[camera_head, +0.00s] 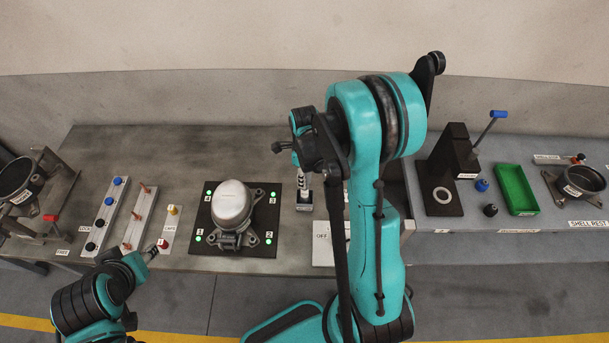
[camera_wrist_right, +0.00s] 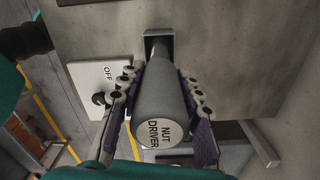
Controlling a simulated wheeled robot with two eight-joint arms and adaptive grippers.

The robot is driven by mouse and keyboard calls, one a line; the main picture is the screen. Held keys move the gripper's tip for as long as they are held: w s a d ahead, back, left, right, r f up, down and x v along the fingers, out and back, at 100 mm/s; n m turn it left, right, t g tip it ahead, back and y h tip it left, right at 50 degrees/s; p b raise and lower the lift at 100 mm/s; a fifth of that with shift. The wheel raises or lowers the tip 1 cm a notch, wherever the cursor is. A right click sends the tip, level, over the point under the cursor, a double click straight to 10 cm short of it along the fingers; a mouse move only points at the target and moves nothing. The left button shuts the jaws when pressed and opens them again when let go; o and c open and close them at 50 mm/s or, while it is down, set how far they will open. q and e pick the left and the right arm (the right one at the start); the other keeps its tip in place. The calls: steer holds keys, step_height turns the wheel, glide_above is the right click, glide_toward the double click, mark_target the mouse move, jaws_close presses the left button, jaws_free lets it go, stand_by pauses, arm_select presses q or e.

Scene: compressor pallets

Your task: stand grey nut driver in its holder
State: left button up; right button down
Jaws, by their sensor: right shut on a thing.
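The grey nut driver (camera_wrist_right: 163,103) fills the middle of the right wrist view, its labelled handle end facing the camera. My right gripper (camera_wrist_right: 160,95) has its fingers on both sides of the handle and is shut on it. The driver's far end points at the dark holder (camera_wrist_right: 148,38) on the table; whether it is inside cannot be told. In the head view the holder (camera_head: 304,205) stands right of the black plate, and my right gripper (camera_head: 297,158) is above it, partly hidden by my arm. My left gripper (camera_head: 151,252) is low at the table's front edge; its jaws are unclear.
A black plate (camera_head: 204,227) with green lights carries a metal compressor (camera_head: 231,204). Strips with coloured knobs (camera_head: 104,215) lie to the left. An OFF panel (camera_head: 323,242) is just right of the holder. A green tray (camera_head: 516,190) and a lever press (camera_head: 445,178) stand on the right table.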

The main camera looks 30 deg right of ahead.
steer(key=shift+f, duration=0.15)
steer(key=c, duration=1)
jaws_free()
steer(key=shift+c, duration=0.2)
steer(key=shift+r, duration=0.2)
step_height(320, 180, up, 11)
steer(key=shift+s+f+p, duration=0.1)
steer(key=shift+p, duration=0.65)
steer(key=shift+a+r+n, duration=0.1)
steer(key=shift+r+n, duration=0.2)
steer(key=shift+r, duration=0.4)
steer(key=s+a+r+n+t, duration=0.3)
steer(key=s+a+r+n, duration=0.1)
steer(key=n, duration=0.9)
steer(key=s+a+r+n+t, duration=0.4)
steer(key=s+a+n, duration=0.2)
steer(key=n, duration=0.7)
steer(key=shift+s+a+n, duration=0.2)
steer(key=shift+s+n, duration=0.2)
steer(key=shift+s, duration=0.1)
